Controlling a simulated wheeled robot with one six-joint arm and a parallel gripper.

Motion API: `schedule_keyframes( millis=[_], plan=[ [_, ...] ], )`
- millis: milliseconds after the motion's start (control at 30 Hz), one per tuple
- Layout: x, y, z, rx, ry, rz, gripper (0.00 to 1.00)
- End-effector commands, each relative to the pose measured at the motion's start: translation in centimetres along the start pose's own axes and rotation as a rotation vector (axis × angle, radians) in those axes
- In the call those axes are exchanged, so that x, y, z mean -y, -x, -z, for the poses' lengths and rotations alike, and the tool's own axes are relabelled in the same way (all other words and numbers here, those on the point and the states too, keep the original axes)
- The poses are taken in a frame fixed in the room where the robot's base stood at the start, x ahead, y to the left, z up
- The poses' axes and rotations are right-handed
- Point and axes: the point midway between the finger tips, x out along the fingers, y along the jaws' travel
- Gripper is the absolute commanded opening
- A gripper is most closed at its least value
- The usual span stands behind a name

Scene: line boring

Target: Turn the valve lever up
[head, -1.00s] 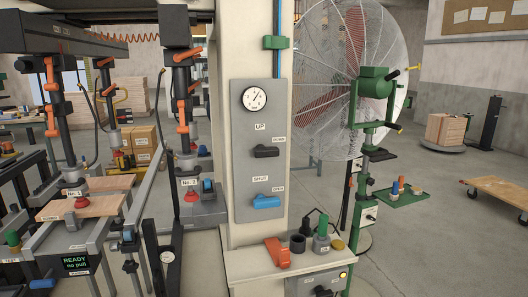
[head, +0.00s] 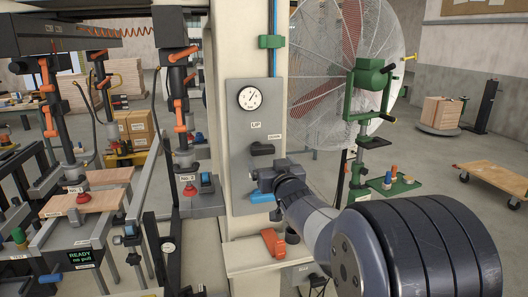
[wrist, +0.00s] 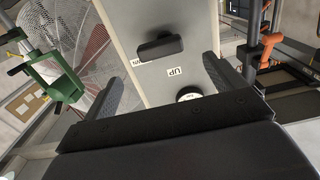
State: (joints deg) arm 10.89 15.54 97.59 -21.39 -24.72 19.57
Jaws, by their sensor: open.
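A blue lever (head: 261,197) is lower on the panel, partly hidden by my gripper. My gripper (head: 260,178) is in front of the panel, below and beside the black lever. In the wrist view the picture is upside down; the black lever (wrist: 160,48) shows beyond and between the spread fingers of my gripper (wrist: 163,75), which hold nothing. I see no contact with the lever.
An orange item (head: 273,242) sits on the ledge under the panel. A large caged fan (head: 345,60) and a green stand (head: 369,90) are to the right. Clamp frames with wooden boards (head: 95,200) stand at left. A cart (head: 494,174) is far right.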

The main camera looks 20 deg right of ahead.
Motion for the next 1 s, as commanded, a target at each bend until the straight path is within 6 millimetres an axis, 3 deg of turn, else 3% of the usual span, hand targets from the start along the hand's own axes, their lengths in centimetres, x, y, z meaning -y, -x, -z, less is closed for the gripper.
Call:
schedule_keyframes(
  millis=[300,500,933,1000],
  plan=[
    [0.1,-5.4,0.0,0.003,-0.001,0.001,0.90],
    [0.0,-7.5,0.0,0.003,-0.001,0.000,0.90],
    [0.0,-8.2,-0.1,0.003,-0.001,0.000,0.90],
    [0.0,-8.2,-0.1,0.003,-0.001,0.000,0.85]
  ],
)
